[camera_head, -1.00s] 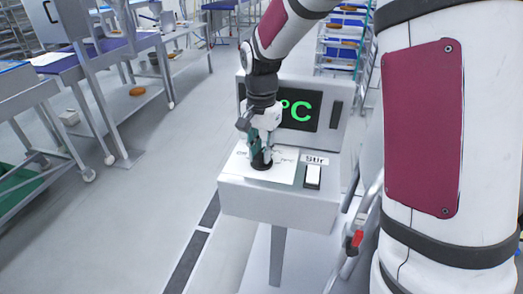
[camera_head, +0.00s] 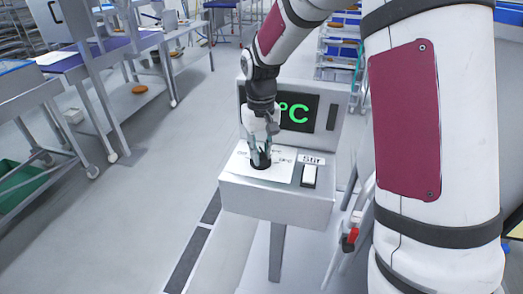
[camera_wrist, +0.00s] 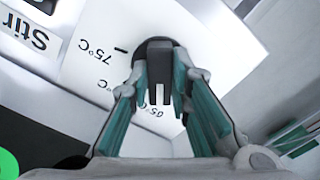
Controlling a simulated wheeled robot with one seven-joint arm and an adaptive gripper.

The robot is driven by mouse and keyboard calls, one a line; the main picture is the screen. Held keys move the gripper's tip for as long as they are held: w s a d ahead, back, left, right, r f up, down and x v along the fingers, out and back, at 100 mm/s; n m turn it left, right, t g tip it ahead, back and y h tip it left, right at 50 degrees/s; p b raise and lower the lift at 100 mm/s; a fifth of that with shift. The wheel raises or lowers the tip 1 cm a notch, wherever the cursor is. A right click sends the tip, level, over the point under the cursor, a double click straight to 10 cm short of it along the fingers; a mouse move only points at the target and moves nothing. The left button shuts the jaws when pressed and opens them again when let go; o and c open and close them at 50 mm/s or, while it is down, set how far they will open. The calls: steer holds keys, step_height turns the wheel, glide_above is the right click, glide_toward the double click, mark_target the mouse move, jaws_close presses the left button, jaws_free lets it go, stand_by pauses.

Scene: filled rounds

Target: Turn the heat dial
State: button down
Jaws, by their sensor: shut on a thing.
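The heat dial (camera_head: 262,163) is a round black knob on a white scale plate on the grey control box. My gripper (camera_head: 260,153) comes down from above onto it, its fingertips at the dial. In the wrist view the black dial (camera_wrist: 158,82) has a raised bar with a pale stripe. My gripper (camera_wrist: 162,90) has its two green-padded fingers on either side of this bar, shut on it. Marks reading 75 °C and a partly hidden one ending in 50 show on the plate (camera_wrist: 95,55). The display (camera_head: 298,112) shows green "°C"; its digits are hidden behind my arm.
The box stands on a post. A red-handled lever (camera_head: 350,238) is at its lower right. Benches (camera_head: 75,75) stand at the left, with open floor between.

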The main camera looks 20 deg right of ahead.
mark_target(261, 154)
steer(key=n+p, duration=0.1)
steer(key=n, duration=0.3)
steer(key=shift+w+n+p, duration=0.1)
steer(key=shift+n+p, duration=0.3)
steer(key=shift+n, duration=1.4)
steer(key=c, duration=1.5)
jaws_free()
step_height(261, 154, up, 12)
